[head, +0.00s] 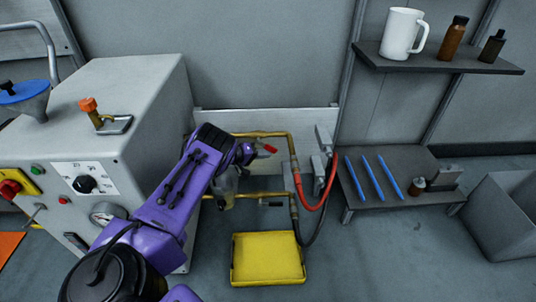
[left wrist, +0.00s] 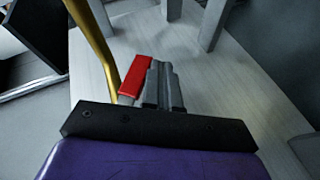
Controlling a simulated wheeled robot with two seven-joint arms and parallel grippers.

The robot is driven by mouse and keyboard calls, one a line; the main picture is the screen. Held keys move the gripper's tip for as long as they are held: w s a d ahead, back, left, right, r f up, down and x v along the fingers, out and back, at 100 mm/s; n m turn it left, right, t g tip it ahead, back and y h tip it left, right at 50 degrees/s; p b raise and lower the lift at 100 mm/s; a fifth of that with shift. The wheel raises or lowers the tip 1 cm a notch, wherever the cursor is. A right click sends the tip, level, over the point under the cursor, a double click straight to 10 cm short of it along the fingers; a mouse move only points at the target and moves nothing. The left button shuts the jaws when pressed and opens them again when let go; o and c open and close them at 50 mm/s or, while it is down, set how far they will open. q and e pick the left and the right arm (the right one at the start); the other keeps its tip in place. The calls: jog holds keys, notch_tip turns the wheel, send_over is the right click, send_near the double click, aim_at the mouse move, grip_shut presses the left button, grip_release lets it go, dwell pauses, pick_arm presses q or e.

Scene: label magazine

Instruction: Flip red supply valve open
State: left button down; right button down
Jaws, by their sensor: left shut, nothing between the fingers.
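The red supply valve handle (head: 268,149) shows as a small red piece by the upper brass pipe (head: 272,134), at the end of my left arm. My left gripper (head: 248,154) is at its left, partly hidden by my purple arm. In the left wrist view the red handle (left wrist: 134,76) lies just left of the grey fingers of my left gripper (left wrist: 162,80). The fingers are shut together and empty. I cannot tell whether they touch the handle. The valve body is hidden. My right gripper is not in view.
A grey machine (head: 135,105) with knobs and a gauge stands at the left. A red hose (head: 325,190) hangs right of the pipes. A yellow tray (head: 267,279) lies below. A low bench (head: 355,203) and a shelf (head: 440,63) stand at the right.

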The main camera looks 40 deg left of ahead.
pick_arm(q)
jog(key=shift+w+d+r+t+h, duration=0.4)
jog(key=shift+w+d+r+t, duration=0.1)
jog(key=shift+w+d+r, duration=0.15)
jog(key=shift+d, duration=0.1)
jog(key=shift+w+d+r, duration=0.2)
jog(key=shift+r, duration=0.1)
dwell(1.9)
jog(key=shift+s+a+r, duration=0.1)
jog(key=shift+s+a, duration=0.05)
jog(key=shift+s, duration=0.1)
jog(key=p, duration=0.3)
send_near(273, 149)
jog(key=shift+v, duration=0.75)
jog(key=shift+f, duration=0.2)
